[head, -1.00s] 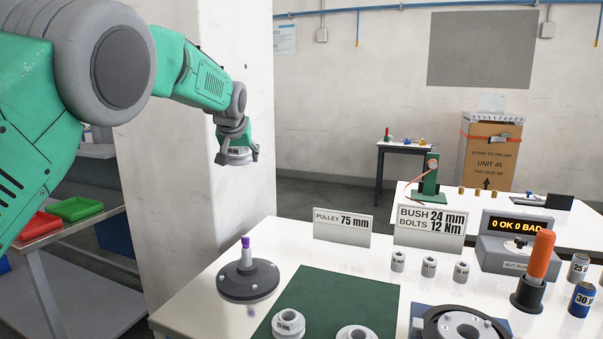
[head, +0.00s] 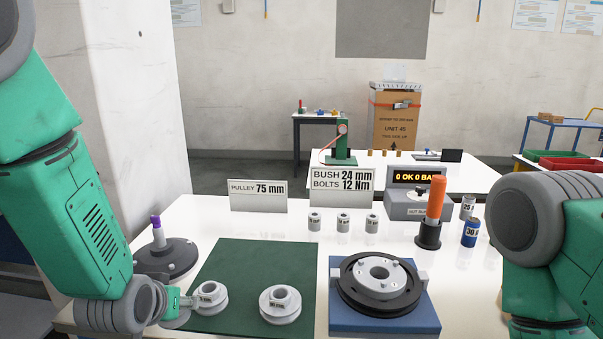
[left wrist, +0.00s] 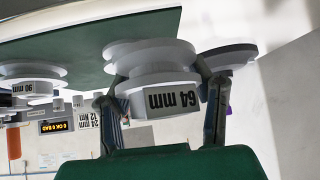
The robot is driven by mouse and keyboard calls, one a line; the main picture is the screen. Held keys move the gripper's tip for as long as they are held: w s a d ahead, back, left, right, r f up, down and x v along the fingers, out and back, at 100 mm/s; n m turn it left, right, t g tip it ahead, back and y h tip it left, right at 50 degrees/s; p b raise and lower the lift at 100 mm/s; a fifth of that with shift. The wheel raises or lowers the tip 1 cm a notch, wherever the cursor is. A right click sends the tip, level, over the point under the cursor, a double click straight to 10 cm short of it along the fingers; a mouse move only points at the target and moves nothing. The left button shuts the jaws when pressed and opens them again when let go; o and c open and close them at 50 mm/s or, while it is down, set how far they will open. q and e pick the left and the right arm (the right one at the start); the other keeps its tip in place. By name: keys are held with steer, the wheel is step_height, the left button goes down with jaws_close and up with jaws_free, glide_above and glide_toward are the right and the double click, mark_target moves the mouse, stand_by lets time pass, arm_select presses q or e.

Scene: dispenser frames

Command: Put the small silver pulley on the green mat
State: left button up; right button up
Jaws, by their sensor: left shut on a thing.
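A small silver pulley (head: 208,299) with a hub sits at the front left of the green mat (head: 250,260). Its label reads 64 mm in the left wrist view (left wrist: 150,72). My left gripper (head: 188,303) is low beside it at the mat's left edge, with one finger on each side of the hub in the left wrist view (left wrist: 162,100), shut on it. A second silver pulley (head: 280,306), labelled 90 mm in the left wrist view (left wrist: 32,85), stands on the mat to the right. My right arm shows at the right; its gripper is out of view.
A dark round base with a purple-tipped post (head: 166,258) stands left of the mat. A blue fixture (head: 385,322) with a black ring is to the right. Several small bushes (head: 343,222), a PULLEY 75 mm sign (head: 258,196) and an orange-handled tool (head: 432,215) stand behind.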

arm_select(q)
steer(key=s+d+f, duration=0.1)
steer(key=s+f, duration=0.1)
steer(key=s, duration=0.4)
steer(key=w+b, duration=0.1)
steer(key=w, duration=0.2)
steer(key=w+a, duration=0.1)
steer(key=w, duration=0.2)
steer(key=w+a+b, duration=0.1)
steer(key=w, duration=0.3)
steer(key=shift+a+r+b, duration=0.15)
steer(key=shift+r+b, duration=0.2)
steer(key=w+a+r+n+y+b, duration=0.1)
steer(key=w+a+r+b, duration=0.3)
steer(key=w, duration=0.7)
steer(key=w+a+r+b, duration=0.1)
steer(key=w+a+r, duration=0.1)
steer(key=r, duration=0.3)
steer(key=w+a+r+n+y+b, duration=0.1)
steer(key=w+a+r, duration=0.2)
steer(key=r, duration=0.2)
steer(key=w+a+r+n+b, duration=0.1)
steer(key=w+a+r, duration=0.2)
steer(key=r, duration=0.2)
steer(key=shift+w+a+r, duration=0.2)
steer(key=shift+r, duration=0.15)
